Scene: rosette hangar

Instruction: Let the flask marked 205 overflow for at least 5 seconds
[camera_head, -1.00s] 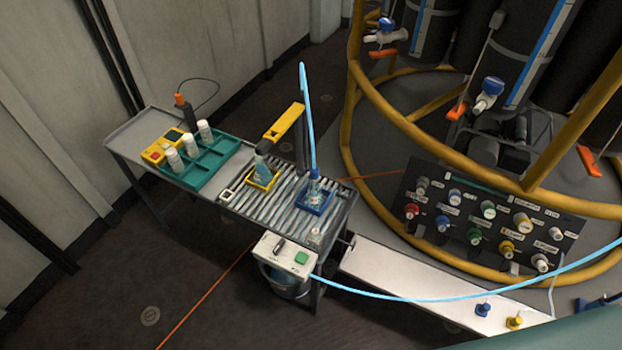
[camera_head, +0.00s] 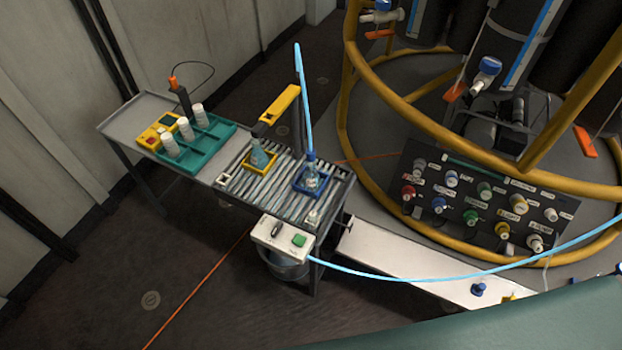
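A small flask (camera_head: 311,178) stands in a blue square holder (camera_head: 313,192) on the slatted drain rack. A light blue tube (camera_head: 302,90) rises above this flask, its lower end at the flask's neck. A second flask (camera_head: 258,158) stands in a yellow square holder (camera_head: 262,172) under a yellow arm (camera_head: 277,108). Both flasks look bluish. No 205 marking is legible on either, and I cannot tell whether liquid runs over a rim. Neither of my grippers is in view.
The cart (camera_head: 130,125) also bears a teal rack (camera_head: 207,142) with white bottles and a yellow device (camera_head: 158,132). A white control box (camera_head: 283,238) with a green button hangs at its front, above a bucket (camera_head: 284,265). A valve panel (camera_head: 480,205) stands right. Dark floor lies in front.

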